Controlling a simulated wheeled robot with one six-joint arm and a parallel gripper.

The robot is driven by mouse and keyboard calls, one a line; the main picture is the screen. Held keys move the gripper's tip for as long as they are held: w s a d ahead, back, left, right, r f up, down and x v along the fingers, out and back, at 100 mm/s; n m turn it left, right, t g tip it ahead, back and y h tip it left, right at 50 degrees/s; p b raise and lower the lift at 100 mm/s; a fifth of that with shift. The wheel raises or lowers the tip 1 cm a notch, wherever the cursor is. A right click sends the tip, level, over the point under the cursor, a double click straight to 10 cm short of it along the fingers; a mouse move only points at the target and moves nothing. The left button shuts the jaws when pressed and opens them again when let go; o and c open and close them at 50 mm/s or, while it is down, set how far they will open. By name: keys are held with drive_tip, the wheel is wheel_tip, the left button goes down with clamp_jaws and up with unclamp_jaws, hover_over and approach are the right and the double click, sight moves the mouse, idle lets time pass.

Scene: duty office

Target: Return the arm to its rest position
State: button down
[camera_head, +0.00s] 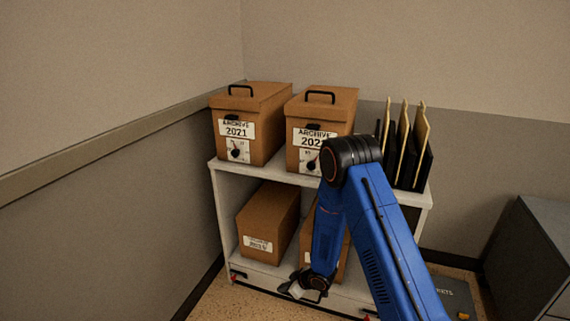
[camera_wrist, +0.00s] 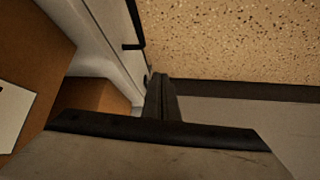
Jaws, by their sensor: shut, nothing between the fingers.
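My blue arm reaches from the lower right up to a black elbow joint in the head view, then bends down in front of the shelf unit. My gripper (camera_head: 304,288) is at the low end of the arm, in front of the shelf's bottom board. It is shut and empty. In the wrist view my gripper's dark fingers (camera_wrist: 161,98) stand together at the centre, with floor and shelf edge beyond them. The arm hides part of the right archive box and most of the lower right box.
A white shelf unit (camera_head: 224,213) stands in the corner. Its top holds two archive boxes (camera_head: 265,127) (camera_head: 343,108) and upright black folders (camera_head: 421,160). Brown boxes (camera_head: 266,222) sit below. A dark grey cabinet (camera_head: 530,255) stands at right. Speckled floor (camera_head: 215,299) shows at front left.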

drive_tip(key=w+d+r+m+t+h, duration=0.1)
drive_tip(key=w+d+r+h, duration=0.1)
drive_tip(key=d+r, duration=0.5)
drive_tip(key=w+d+r+m+t+h, duration=0.15)
drive_tip(key=d+r, duration=0.25)
drive_tip(key=r, duration=0.8)
drive_tip(key=s+d+r+m+h, duration=0.25)
drive_tip(key=d+r, duration=0.25)
drive_tip(key=r, duration=0.4)
drive_tip(key=s+d+r+m+h, duration=0.1)
drive_tip(key=s+d+r, duration=0.3)
drive_tip(key=d+r, duration=0.3)
drive_tip(key=s+d+r+m, duration=0.2)
drive_tip(key=s+d+r, duration=0.1)
drive_tip(key=s+r, duration=0.4)
drive_tip(key=s+d+r+m, duration=0.1)
drive_tip(key=s+d+r, duration=0.3)
drive_tip(key=s, duration=0.5)
drive_tip(key=s+r+m+g, duration=0.1)
drive_tip(key=s+r, duration=0.1)
drive_tip(key=s, duration=0.7)
drive_tip(key=s+r+m+g, duration=0.1)
drive_tip(key=s+r, duration=0.1)
drive_tip(key=s, duration=0.8)
drive_tip(key=shift+s+a+r+m, duration=0.15)
drive_tip(key=shift+a+r+m, duration=0.2)
drive_tip(key=shift+r+m, duration=0.05)
